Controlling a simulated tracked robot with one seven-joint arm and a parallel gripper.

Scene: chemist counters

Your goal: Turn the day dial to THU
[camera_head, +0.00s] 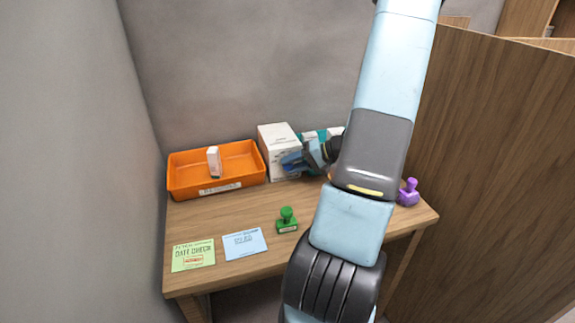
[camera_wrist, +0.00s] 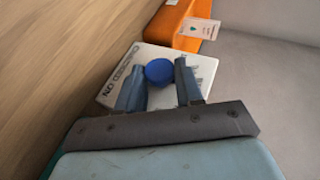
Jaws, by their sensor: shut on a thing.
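The day dial is a round blue knob (camera_wrist: 159,71) on the face of a white box, seen in the wrist view. Small day marks on the face (camera_wrist: 202,72) are partly covered by my fingers and too small to read, so the dial's setting cannot be told. My gripper (camera_wrist: 160,78) is shut on the knob, with one finger on each side. In the head view my gripper (camera_head: 291,161) is at the front of the white box (camera_head: 277,138) near the back wall, and the knob is hidden there.
An orange tray (camera_head: 190,190) holding a small white carton (camera_head: 213,161) stands left of the box. A green stamp (camera_head: 286,221), a green card (camera_head: 193,255), a blue card (camera_head: 244,243) and a purple stamp (camera_head: 408,192) lie on the wooden counter. A wooden partition (camera_head: 480,180) stands right.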

